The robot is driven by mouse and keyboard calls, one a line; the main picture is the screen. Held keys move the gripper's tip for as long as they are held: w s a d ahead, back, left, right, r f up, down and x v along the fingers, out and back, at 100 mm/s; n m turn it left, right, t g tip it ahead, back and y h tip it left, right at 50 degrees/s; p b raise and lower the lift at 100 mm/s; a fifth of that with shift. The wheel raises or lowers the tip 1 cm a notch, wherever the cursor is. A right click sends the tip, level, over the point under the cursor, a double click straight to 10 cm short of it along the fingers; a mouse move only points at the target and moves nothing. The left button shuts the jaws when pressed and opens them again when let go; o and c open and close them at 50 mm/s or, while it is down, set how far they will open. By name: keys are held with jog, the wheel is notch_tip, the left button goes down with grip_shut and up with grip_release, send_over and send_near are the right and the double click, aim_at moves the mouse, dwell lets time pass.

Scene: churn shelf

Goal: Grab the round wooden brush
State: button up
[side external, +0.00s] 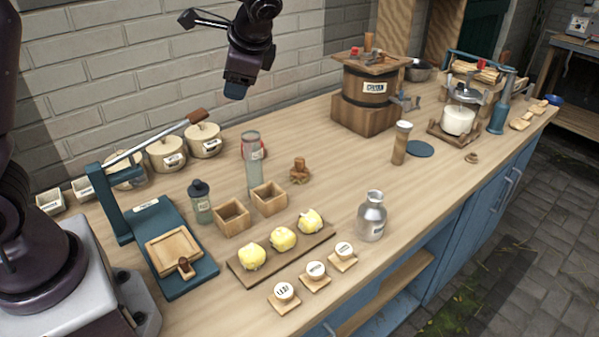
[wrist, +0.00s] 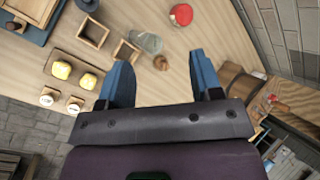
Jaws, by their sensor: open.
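The round wooden brush appears to be the small brown knobbed piece (side external: 299,171) standing on the counter, right of the tall glass bottle (side external: 253,165). In the wrist view the brush (wrist: 161,63) shows between my two blue fingers, well below them. My gripper (side external: 235,91) is open and empty, high above the counter near the brick wall, up and to the left of the brush in the side view. The wrist view shows its fingers spread apart (wrist: 160,59).
Two small wooden boxes (side external: 233,217) stand left of the brush. Yellow lumps on a board (side external: 233,269) and a metal milk can (side external: 372,216) are in front. Lidded pots (side external: 204,140) line the wall. A wooden churn (side external: 366,90) stands behind right.

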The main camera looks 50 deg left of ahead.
jog(key=w+a+f+m+y, duration=0.3)
jog(key=w+f+m+y, duration=0.25)
jog(key=w+f, duration=0.4)
jog(key=m+t+y, duration=0.3)
jog(key=m+y, duration=0.2)
jog(key=m, duration=0.2)
send_over(302, 164)
jog(key=f, duration=0.9)
jog(key=shift+s+a+f, duration=0.1)
jog(key=shift+a+f, duration=0.05)
jog(key=shift+a, duration=0.05)
jog(key=shift+d+f+m, duration=0.1)
jog(key=shift+f+m, duration=0.15)
jog(key=shift+f, duration=0.1)
notch_tip(302, 164, down, 7)
jog(key=shift+f, duration=0.2)
jog(key=shift+w+a+r, duration=0.1)
jog(key=shift+w+a, duration=0.05)
jog(key=shift+a, duration=0.3)
jog(key=shift+w+a+r, duration=0.1)
jog(key=shift+w+a, duration=0.05)
jog(key=shift+a, duration=0.3)
jog(key=shift+w+a, duration=0.15)
jog(key=shift+a, duration=0.4)
jog(key=c, duration=1)
